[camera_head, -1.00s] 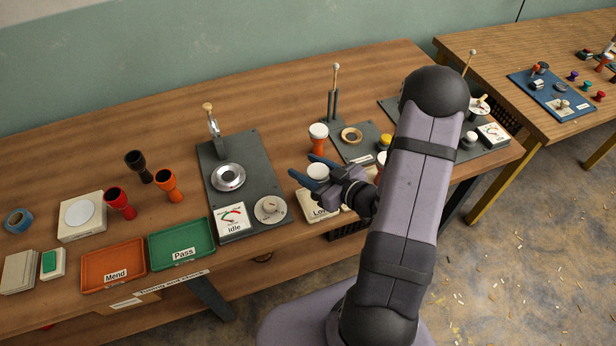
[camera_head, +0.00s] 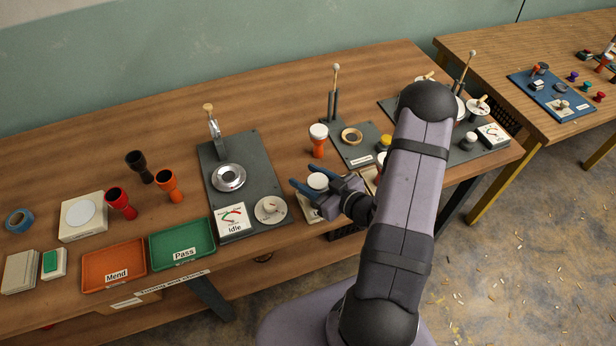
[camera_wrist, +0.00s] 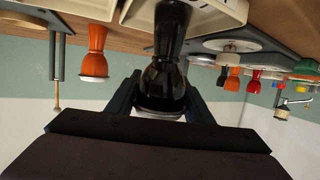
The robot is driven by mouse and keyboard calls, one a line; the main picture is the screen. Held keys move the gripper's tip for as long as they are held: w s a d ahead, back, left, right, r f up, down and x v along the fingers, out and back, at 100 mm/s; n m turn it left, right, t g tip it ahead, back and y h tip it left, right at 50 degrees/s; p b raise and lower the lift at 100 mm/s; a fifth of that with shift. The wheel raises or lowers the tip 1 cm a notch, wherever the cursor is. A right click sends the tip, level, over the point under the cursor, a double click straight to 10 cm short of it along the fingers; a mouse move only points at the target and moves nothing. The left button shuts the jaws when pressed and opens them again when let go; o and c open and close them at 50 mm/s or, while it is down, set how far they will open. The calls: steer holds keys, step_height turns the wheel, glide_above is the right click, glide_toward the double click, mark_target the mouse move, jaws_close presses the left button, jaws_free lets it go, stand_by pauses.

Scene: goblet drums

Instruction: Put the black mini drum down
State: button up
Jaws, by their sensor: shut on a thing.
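My gripper (camera_head: 305,179) is shut on the black mini drum, one finger on each side of its body. In the head view only the drum's pale head (camera_head: 318,181) shows clearly. In the wrist view the glossy black body (camera_wrist: 164,75) shows between my gripper's fingers (camera_wrist: 162,92). That view is inverted, and the drum looks upright. The drum's foot end lies over a cream tray (camera_wrist: 208,10), whose edge also shows in the head view (camera_head: 305,211). I cannot tell whether the foot touches the tray.
An orange drum with a white head (camera_head: 318,141) stands close behind my gripper. A dark plate with a gauge (camera_head: 233,216) lies to the left. Green (camera_head: 209,255) and orange (camera_head: 87,287) trays are farther left. A plate with a ring (camera_head: 352,158) is at the right.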

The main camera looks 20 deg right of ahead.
mark_target(326, 188)
steer(key=shift+f, duration=0.2)
steer(key=o, duration=1.2)
steer(key=shift+r, duration=0.1)
steer(key=shift+c, duration=0.2)
steer(key=shift+r, duration=0.2)
steer(key=shift+s+d, duration=0.3)
steer(key=shift+s, duration=0.25)
steer(key=b+v, duration=0.2)
steer(key=v, duration=0.8)
steer(key=shift+s+r+b, duration=0.25)
steer(key=shift+s+b, duration=0.05)
steer(key=shift+s, duration=0.05)
